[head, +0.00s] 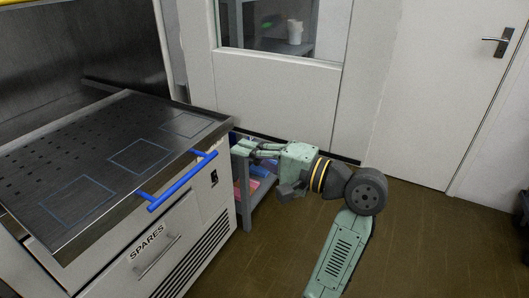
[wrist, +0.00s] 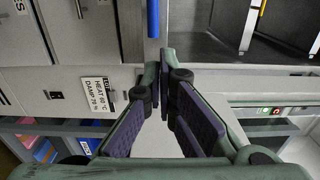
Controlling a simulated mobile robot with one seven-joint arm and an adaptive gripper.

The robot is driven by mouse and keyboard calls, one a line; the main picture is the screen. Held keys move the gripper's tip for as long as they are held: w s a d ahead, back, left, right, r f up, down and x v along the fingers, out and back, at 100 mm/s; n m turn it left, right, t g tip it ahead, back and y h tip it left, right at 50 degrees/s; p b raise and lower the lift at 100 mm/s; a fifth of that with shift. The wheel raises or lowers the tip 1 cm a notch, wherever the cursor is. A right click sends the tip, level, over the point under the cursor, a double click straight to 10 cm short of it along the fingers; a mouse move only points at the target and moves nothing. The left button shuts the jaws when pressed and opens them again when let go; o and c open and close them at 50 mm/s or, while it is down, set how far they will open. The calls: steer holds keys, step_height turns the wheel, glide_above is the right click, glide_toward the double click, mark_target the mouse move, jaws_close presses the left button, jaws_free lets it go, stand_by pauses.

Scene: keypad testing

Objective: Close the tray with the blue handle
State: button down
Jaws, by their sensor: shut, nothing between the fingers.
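The metal tray (head: 110,130), with small holes and blue square outlines, sticks out from the top of the white cabinet in the head view. Its blue bar handle (head: 180,182) runs along the front edge. My gripper (head: 238,147) is right of the handle, close to the tray's right corner, with its fingers pointing left. In the wrist view the fingers (wrist: 163,75) are shut and empty. The end of the blue handle (wrist: 153,18) shows just beyond the fingertips, apart from them.
A drawer marked SPARES (head: 150,245) is below the tray. A grey shelf (head: 250,208) with coloured items stands behind my gripper. A labelled panel (wrist: 97,90) shows in the wrist view. Brown floor (head: 430,240) is open at right, before a white door (head: 455,90).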

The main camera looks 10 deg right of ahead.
mark_target(131, 114)
steer(key=p+x, duration=0.1)
steer(key=x, duration=0.5)
steer(key=shift+w+a, duration=0.25)
steer(key=shift+w, duration=0.05)
steer(key=shift+a, duration=0.1)
steer(key=p+x, duration=0.5)
steer(key=x, duration=2.4)
steer(key=shift+a+p, duration=0.1)
steer(key=shift+p, duration=0.3)
steer(key=shift+r, duration=0.1)
